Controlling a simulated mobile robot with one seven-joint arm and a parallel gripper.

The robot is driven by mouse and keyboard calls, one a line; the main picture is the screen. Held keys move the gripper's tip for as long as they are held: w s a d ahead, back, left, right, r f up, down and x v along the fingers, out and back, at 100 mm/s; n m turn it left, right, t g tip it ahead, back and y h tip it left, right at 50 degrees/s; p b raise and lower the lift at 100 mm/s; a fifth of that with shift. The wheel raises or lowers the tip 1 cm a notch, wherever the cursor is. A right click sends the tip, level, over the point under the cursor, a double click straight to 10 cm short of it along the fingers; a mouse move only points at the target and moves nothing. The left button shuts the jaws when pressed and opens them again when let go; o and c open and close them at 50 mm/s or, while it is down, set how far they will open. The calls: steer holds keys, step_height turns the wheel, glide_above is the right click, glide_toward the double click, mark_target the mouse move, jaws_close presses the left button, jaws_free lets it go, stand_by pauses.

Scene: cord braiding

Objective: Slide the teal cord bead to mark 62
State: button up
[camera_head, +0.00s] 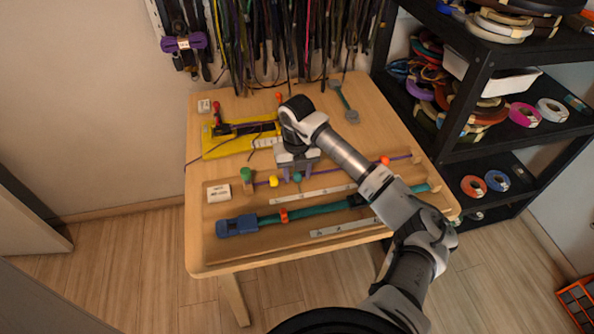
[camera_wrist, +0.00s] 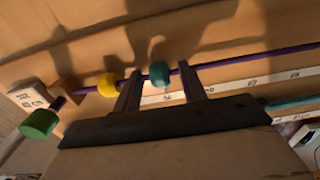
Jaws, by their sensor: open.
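A purple cord (camera_head: 345,166) runs across the table and carries a yellow bead (camera_head: 273,181), a small teal bead (camera_head: 297,177) and an orange bead (camera_head: 384,160). In the wrist view the teal bead (camera_wrist: 159,75) sits on the cord between the spread fingers of my gripper (camera_wrist: 160,70), with gaps on both sides. The yellow bead (camera_wrist: 107,85) lies just outside the left finger. My gripper (camera_head: 299,172) reaches down over the cord in the head view. A white marked strip (camera_wrist: 225,87) runs alongside the cord; its numbers are too small to read surely.
A thicker teal cord (camera_head: 320,211) with an orange-red slider (camera_head: 284,216) and blue end (camera_head: 236,227) lies nearer the front, beside a second marked strip (camera_head: 345,228). A green knob (camera_head: 247,175) stands at the purple cord's left end. A yellow tool (camera_head: 240,140) lies behind.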

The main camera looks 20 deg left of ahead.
jaws_close()
steer(key=w+d+b, duration=0.1)
steer(key=w+d, duration=0.1)
steer(key=d, duration=0.1)
steer(key=w+d+b, duration=0.2)
steer(key=w+d, duration=0.1)
steer(key=d, duration=0.1)
steer(key=w+d+b, duration=0.2)
steer(key=d, duration=0.1)
steer(key=shift+w+d, duration=0.2)
steer(key=shift+d, duration=0.2)
steer(key=shift+r, duration=0.1)
jaws_free()
steer(key=shift+r, duration=0.1)
step_height(320, 180, up, 14)
steer(key=b, duration=0.2)
steer(key=shift+f+b, duration=0.2)
steer(key=shift+b, duration=0.1)
